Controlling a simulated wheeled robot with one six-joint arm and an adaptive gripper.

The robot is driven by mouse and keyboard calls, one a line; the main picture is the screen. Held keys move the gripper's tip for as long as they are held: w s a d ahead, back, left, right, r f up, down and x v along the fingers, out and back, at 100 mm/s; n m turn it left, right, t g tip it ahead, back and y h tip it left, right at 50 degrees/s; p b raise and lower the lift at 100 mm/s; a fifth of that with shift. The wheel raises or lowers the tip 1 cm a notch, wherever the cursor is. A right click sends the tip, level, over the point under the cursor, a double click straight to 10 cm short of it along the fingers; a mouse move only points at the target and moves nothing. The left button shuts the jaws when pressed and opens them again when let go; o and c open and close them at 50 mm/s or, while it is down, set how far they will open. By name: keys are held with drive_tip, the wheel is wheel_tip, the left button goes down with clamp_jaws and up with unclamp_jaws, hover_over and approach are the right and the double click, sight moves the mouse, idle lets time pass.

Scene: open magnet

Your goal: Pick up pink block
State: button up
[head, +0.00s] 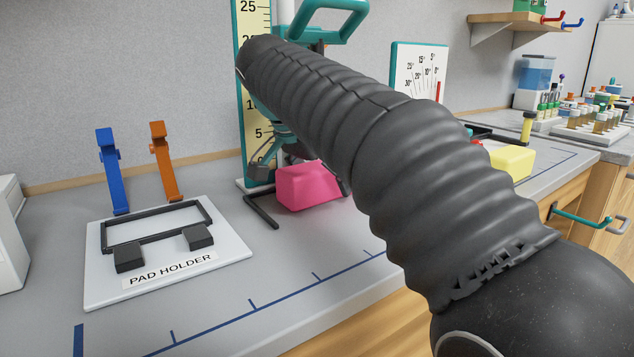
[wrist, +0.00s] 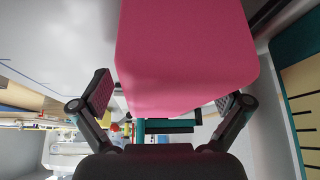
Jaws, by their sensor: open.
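The pink block (head: 308,186) sits on the grey bench in the head view, beside the foot of the height scale, with its right side partly behind my arm. In the wrist view the pink block (wrist: 185,50) is large and fills the upper middle. My gripper (wrist: 168,92) is open there, with one finger pad on each side of the block's lower part. The left pad shows a gap to the block; the right pad is partly hidden behind it, so contact there cannot be told. In the head view my gripper is mostly hidden by my arm.
A white pad holder plate (head: 180,283) lies front left, with blue (head: 112,172) and orange (head: 163,162) clips standing behind it. The yellow height scale (head: 252,20) stands behind the block. A yellow block (head: 512,163) is at right. The bench front strip is clear.

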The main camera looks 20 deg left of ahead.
drive_tip(key=shift+f, duration=0.1)
drive_tip(key=c, duration=1.2)
